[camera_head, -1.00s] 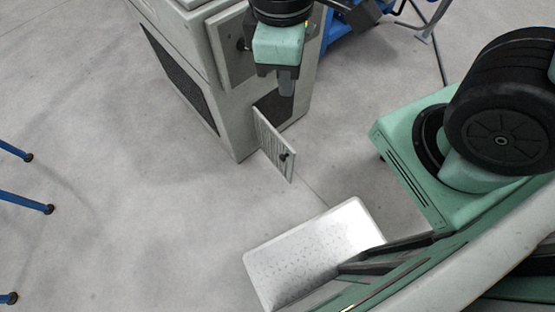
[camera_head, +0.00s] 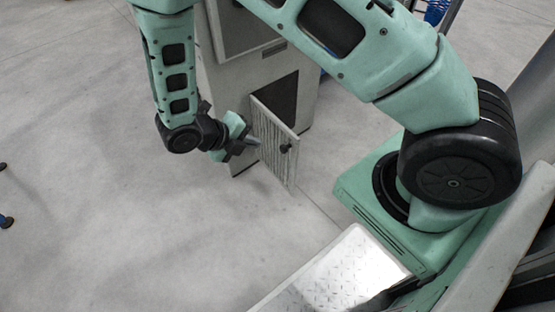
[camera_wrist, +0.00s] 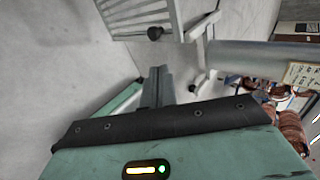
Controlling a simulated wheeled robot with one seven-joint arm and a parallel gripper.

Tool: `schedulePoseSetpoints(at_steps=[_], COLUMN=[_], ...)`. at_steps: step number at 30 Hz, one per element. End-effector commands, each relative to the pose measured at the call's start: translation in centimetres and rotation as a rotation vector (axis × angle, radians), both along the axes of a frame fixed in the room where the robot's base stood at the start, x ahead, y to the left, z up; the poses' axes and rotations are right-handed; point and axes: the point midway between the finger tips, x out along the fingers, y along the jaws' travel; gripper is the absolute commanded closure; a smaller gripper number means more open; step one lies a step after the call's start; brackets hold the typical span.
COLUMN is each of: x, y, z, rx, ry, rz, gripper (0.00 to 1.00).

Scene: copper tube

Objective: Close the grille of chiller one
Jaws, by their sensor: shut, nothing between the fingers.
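The chiller (camera_head: 230,75) is a pale grey cabinet with a dark opening (camera_head: 284,98) low on its front.
A bright metal plate (camera_head: 330,275), partly hidden, lies at the bottom near my base. The grey floor (camera_head: 90,150) left of the chiller is clear. Reddish-brown coils (camera_wrist: 290,125) show at the right of the wrist view.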

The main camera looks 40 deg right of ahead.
Motion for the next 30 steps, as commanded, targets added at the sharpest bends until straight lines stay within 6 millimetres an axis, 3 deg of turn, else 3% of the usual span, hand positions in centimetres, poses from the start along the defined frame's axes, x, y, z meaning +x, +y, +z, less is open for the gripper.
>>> schedulePoseSetpoints(at_steps=[8,20,24,30], x=[0.2,0.0,0.0,0.0], y=[-1.8,-7.6,-9.7,-11.3], z=[-2.4,-8.0,-7.8,-7.6], rx=[-0.013,-0.012,-0.011,-0.011], ry=[0.025,0.024,0.022,0.022], rz=[0.031,0.029,0.027,0.030], gripper=[1.00,1.00,1.00,1.00])
